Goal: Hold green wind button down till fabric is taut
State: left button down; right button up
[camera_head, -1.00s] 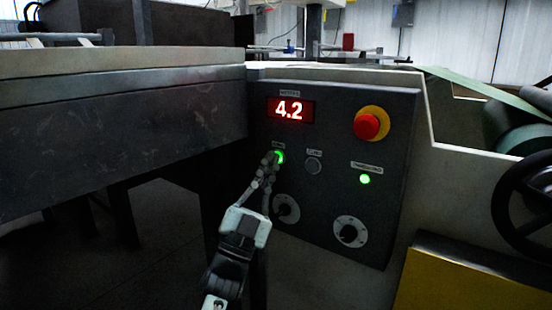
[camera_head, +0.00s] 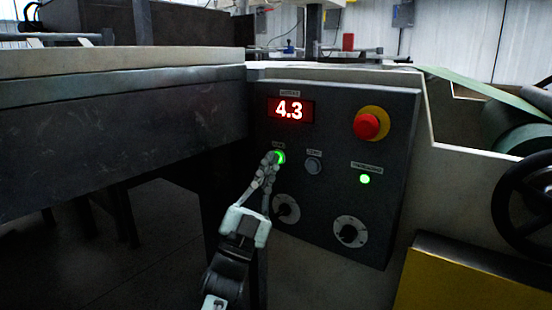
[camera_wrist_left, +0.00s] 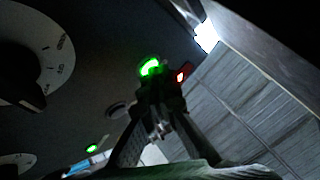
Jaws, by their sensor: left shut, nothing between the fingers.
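The green wind button (camera_head: 280,157) glows on the dark control panel (camera_head: 390,205), below a red display (camera_head: 290,110) reading 4.3. My left gripper (camera_head: 269,160) is shut and empty, with its fingertips at the button and partly covering it. In the left wrist view, the closed fingertips (camera_wrist_left: 158,88) meet just below the lit button (camera_wrist_left: 150,67); whether it is pressed in cannot be seen. The green fabric (camera_head: 480,92) runs at a slant to a roll (camera_head: 522,130) at the right. My right gripper is not in view.
A grey button (camera_head: 313,166), two dials (camera_head: 351,231), a lit green lamp (camera_head: 365,179) and a red emergency stop (camera_head: 368,124) share the panel. A table edge (camera_head: 120,100) juts in at left. A black handwheel (camera_head: 525,195) stands at right.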

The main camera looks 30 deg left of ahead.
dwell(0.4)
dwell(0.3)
pick_arm(q)
jog(key=shift+s, duration=0.8)
jog(key=s, duration=0.1)
jog(key=s+p, duration=0.1)
jog(key=s, duration=0.3)
jog(key=shift+a, duration=0.25)
dwell(0.8)
